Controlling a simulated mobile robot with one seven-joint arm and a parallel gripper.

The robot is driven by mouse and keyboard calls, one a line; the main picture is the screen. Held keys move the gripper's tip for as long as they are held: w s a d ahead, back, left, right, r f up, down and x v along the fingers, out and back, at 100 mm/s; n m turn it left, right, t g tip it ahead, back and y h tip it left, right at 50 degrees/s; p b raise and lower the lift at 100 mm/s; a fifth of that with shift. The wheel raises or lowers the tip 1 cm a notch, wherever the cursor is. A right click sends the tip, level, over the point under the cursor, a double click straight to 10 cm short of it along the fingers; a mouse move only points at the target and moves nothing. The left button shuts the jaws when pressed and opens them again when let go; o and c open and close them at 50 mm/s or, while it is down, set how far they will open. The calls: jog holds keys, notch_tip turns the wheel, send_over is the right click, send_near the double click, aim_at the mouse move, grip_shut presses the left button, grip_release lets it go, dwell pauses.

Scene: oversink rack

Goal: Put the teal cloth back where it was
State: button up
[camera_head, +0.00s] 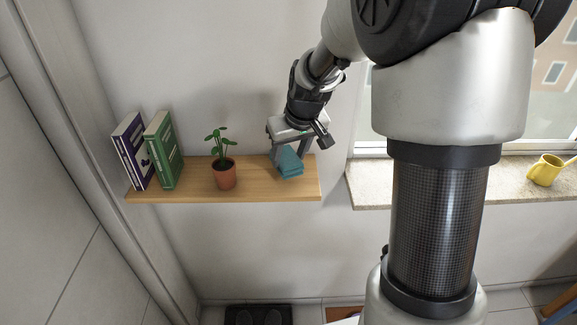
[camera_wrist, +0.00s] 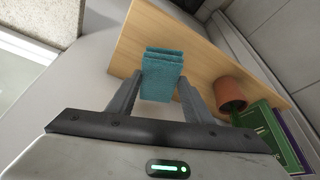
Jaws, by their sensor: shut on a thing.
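The teal cloth (camera_head: 289,163) is a small folded stack at the right end of the wooden wall shelf (camera_head: 255,190). My gripper (camera_head: 290,155) reaches down over it from above and is shut on it. In the wrist view the teal cloth (camera_wrist: 163,72) lies between the two fingers of my gripper (camera_wrist: 160,88), with the wooden shelf (camera_wrist: 137,35) behind it. I cannot tell whether the cloth's underside touches the shelf or is slightly above it.
A potted plant (camera_head: 224,175) stands left of the cloth, with bare shelf between. A purple book (camera_head: 131,150) and a green book (camera_head: 164,150) stand at the left end. The stone windowsill (camera_head: 368,188) with a yellow mug (camera_head: 545,171) is to the right, past a gap.

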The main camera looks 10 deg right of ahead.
aim_at(290, 162)
jog(key=shift+f, duration=1.95)
jog(key=shift+f, duration=0.2)
jog(key=o, duration=0.9)
jog(key=shift+r, duration=0.1)
jog(key=shift+o, duration=0.2)
jog(key=shift+r, duration=0.1)
